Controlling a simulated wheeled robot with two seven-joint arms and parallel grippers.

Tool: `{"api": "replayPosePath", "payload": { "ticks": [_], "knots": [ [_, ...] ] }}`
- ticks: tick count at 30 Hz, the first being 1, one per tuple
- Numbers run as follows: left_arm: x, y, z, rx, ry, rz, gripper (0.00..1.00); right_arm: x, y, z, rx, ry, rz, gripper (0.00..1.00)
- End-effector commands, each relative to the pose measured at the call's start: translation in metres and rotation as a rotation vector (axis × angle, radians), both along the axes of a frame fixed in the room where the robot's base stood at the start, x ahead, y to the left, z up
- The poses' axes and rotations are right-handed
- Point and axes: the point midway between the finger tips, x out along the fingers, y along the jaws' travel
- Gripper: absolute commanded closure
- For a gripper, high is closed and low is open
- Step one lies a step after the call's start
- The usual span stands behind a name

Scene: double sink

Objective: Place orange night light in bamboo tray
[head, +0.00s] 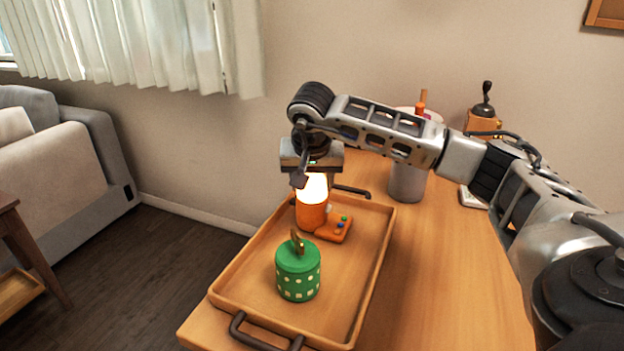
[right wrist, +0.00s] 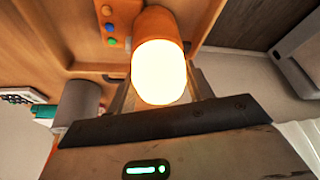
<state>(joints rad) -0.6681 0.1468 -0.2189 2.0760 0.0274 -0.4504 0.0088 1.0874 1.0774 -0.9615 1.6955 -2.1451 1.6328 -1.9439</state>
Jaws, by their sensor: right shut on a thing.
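The orange night light (head: 312,212) has an orange base and a glowing top. It is upright over the far part of the bamboo tray (head: 372,290); I cannot tell whether its base touches the tray floor. My right gripper (head: 314,184) points down and is shut on the night light's glowing top. In the right wrist view, the night light (right wrist: 160,70) is between the fingers, its orange base away from the camera. My left gripper is not in view.
In the tray are a green dotted jar (head: 298,272) and an orange box with coloured buttons (head: 333,228), close beside the night light. A grey container (head: 407,184) and a coffee grinder (head: 483,122) stand behind the tray on the wooden table (head: 450,270).

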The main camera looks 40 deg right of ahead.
Motion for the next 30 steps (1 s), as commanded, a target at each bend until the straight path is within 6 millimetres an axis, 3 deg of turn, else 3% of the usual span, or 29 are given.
{"api": "replayPosePath", "payload": {
  "ticks": [5,6,8,20,30],
  "knots": [
    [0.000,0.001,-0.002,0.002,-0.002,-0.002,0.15,0.000,0.000,-0.003,-0.001,-0.001,0.000,0.87],
    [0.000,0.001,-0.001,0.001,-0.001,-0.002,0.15,0.000,0.000,-0.003,0.000,0.000,0.000,0.40],
    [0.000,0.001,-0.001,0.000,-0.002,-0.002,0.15,0.000,0.000,-0.002,0.000,0.000,0.000,0.27],
    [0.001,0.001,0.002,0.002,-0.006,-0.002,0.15,-0.001,0.001,0.007,0.000,-0.002,-0.001,0.27],
    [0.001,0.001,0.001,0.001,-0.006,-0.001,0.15,-0.020,0.019,0.071,0.001,-0.006,0.002,0.27]
  ]
}}
